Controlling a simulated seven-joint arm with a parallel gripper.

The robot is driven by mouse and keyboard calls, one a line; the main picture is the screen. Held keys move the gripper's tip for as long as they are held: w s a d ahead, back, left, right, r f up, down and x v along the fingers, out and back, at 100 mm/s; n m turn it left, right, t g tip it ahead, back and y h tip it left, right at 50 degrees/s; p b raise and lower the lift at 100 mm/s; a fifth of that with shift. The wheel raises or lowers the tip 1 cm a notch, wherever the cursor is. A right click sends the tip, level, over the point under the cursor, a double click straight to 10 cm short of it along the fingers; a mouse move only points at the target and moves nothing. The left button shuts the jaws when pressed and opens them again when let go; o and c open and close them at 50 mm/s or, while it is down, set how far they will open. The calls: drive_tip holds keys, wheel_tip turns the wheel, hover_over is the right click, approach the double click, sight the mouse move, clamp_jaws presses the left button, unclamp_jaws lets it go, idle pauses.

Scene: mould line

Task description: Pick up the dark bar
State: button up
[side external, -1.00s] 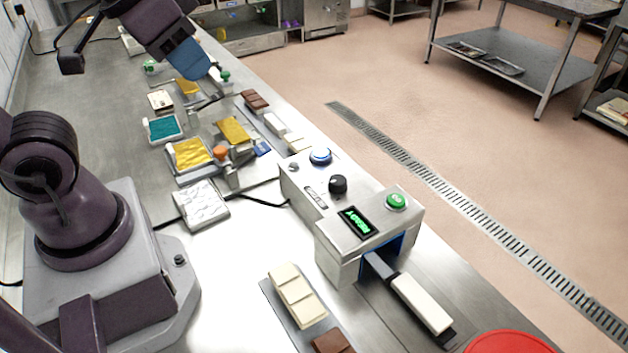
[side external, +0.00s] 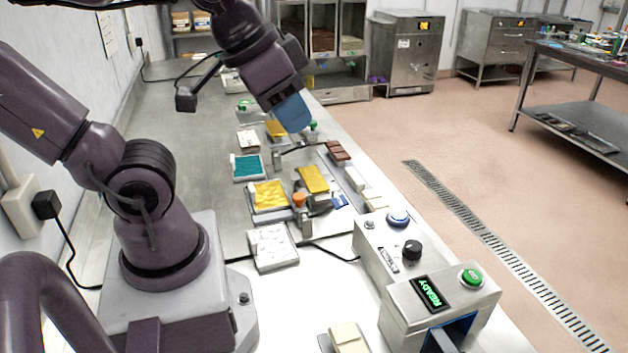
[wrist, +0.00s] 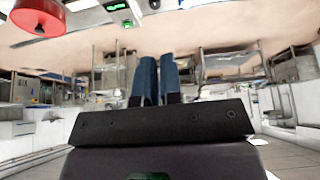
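A dark brown bar (side external: 338,151) lies at the end of a row of bars along the right edge of the steel bench in the side view. My gripper (side external: 294,115) is raised over the far part of the bench, to the upper left of this bar in the picture. Its blue fingers overlap in the side view. In the wrist view my gripper (wrist: 158,72) has its two blue fingers close together, with nothing seen between them. A narrow gap may remain. I cannot make out the dark bar in the wrist view.
Several moulds, including a yellow one (side external: 268,196), a teal one (side external: 247,166) and a white one (side external: 272,247), lie on the bench. A metal machine (side external: 400,285) reading READY stands at front right. A pale bar (side external: 348,338) is at the bottom edge. A red round container (wrist: 38,17) shows in the wrist view.

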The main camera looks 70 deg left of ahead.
drive_tip(key=o, duration=1.3)
drive_tip(key=shift+o, duration=0.2)
drive_tip(key=n+g, duration=0.6)
drive_tip(key=n, duration=1.2)
hover_over(312, 176)
drive_tip(key=f, duration=2.6)
drive_tip(key=shift+w+d, duration=0.2)
drive_tip(key=shift+s+a+f, duration=0.1)
drive_tip(key=shift+f, duration=1.2)
drive_tip(key=shift+s+a+f, duration=0.1)
drive_tip(key=shift+f, duration=1.15)
